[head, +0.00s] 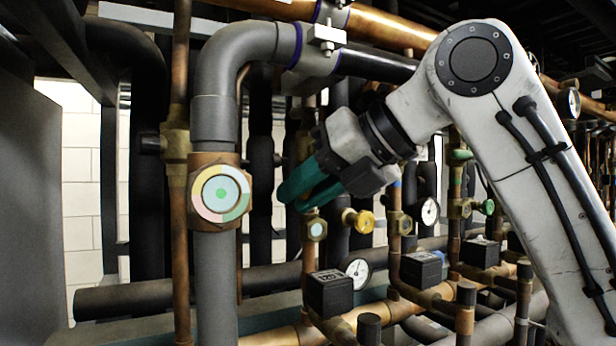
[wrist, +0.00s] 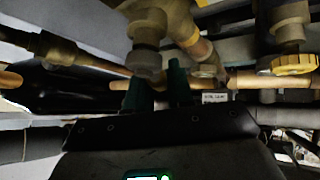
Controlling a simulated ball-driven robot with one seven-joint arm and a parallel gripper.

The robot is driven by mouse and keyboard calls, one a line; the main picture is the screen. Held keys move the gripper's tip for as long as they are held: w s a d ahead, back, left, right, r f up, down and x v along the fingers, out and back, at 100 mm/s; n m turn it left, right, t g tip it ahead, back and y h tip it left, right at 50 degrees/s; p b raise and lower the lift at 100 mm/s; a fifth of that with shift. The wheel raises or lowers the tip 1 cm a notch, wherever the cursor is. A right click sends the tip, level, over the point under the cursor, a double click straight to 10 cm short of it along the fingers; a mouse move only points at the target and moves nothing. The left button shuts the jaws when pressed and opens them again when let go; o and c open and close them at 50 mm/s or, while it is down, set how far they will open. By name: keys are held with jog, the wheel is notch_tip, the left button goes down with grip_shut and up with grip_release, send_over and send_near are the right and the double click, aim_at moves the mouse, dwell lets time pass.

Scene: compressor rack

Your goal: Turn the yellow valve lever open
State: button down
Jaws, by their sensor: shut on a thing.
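My gripper (head: 292,200) has teal fingers and reaches left among the pipes in the head view, just right of the thick grey pipe. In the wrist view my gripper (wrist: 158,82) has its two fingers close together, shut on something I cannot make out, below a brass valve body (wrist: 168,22). No yellow lever shows clearly between the fingers; the fingers may hide it. A round yellow handle (head: 362,222) sits on a brass valve to the right of the fingertips. A yellow handle (wrist: 292,64) also shows at the right of the wrist view, apart from the fingers.
The thick grey pipe (head: 215,280) with a round coloured dial (head: 221,194) stands left of the gripper. Black boxes (head: 330,294), a gauge (head: 358,270) and copper pipes crowd the space below. A green-handled valve (head: 486,207) is farther right. Little free room shows.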

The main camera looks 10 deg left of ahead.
jog(key=shift+w+d+f+h, duration=0.1)
jog(key=shift+d+h, duration=0.05)
jog(key=shift+h, duration=0.15)
dwell(0.4)
jog(key=c, duration=1.1)
grip_release()
